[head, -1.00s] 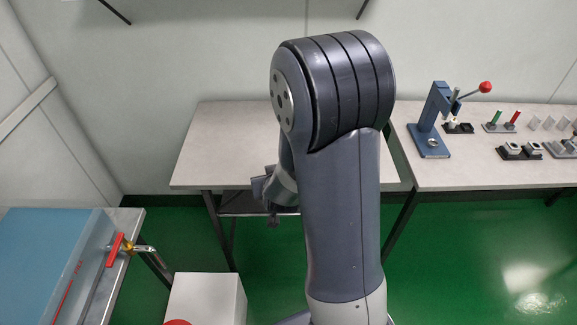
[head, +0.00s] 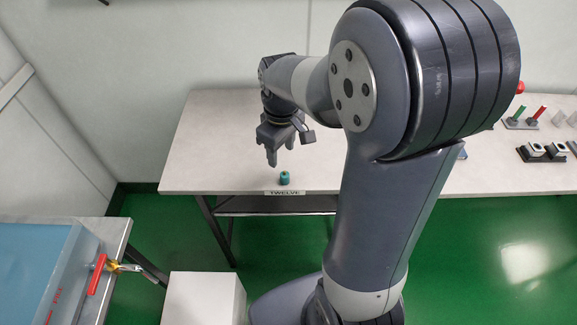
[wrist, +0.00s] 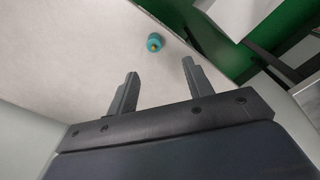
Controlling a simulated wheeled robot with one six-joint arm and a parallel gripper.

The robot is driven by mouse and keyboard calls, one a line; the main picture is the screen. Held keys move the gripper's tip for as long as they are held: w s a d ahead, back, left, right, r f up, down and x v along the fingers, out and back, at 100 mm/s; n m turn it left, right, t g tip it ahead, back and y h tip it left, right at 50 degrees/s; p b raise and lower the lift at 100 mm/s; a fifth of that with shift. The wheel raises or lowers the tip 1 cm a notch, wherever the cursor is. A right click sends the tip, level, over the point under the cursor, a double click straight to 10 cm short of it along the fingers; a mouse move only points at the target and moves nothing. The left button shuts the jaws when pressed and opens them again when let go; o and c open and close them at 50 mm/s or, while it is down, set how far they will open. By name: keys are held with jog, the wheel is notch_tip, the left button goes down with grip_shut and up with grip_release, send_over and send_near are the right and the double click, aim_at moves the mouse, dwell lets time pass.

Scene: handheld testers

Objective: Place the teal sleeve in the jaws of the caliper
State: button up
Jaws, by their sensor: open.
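The teal sleeve (head: 285,178) stands on the pale table near its front edge, just behind a label reading TWELVE. It also shows in the wrist view (wrist: 154,43), beyond the fingertips and roughly between them. My gripper (head: 272,160) is above the table, behind and slightly left of the sleeve, pointing down. In the wrist view its two fingers (wrist: 160,68) are apart with nothing between them.
The pale table (head: 215,150) is otherwise clear around the sleeve. The right table holds a red and green tester (head: 530,117) and black fixtures (head: 542,152), partly hidden by my arm. A blue box (head: 35,265) and a white box (head: 203,298) stand at the front left.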

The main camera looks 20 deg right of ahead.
send_over(285, 174)
jog(key=f, duration=0.4)
jog(key=shift+s+a+b, duration=0.2)
jog(key=shift+s+b, duration=0.15)
jog(key=shift+s, duration=0.05)
jog(key=shift+w+d+f, duration=0.1)
jog(key=shift+w+f, duration=0.15)
jog(key=shift+f, duration=1.3)
jog(key=shift+w+d+f, duration=0.1)
jog(key=shift+w+f, duration=0.1)
jog(key=shift+f, duration=1.3)
grip_shut()
jog(key=shift+r, duration=0.15)
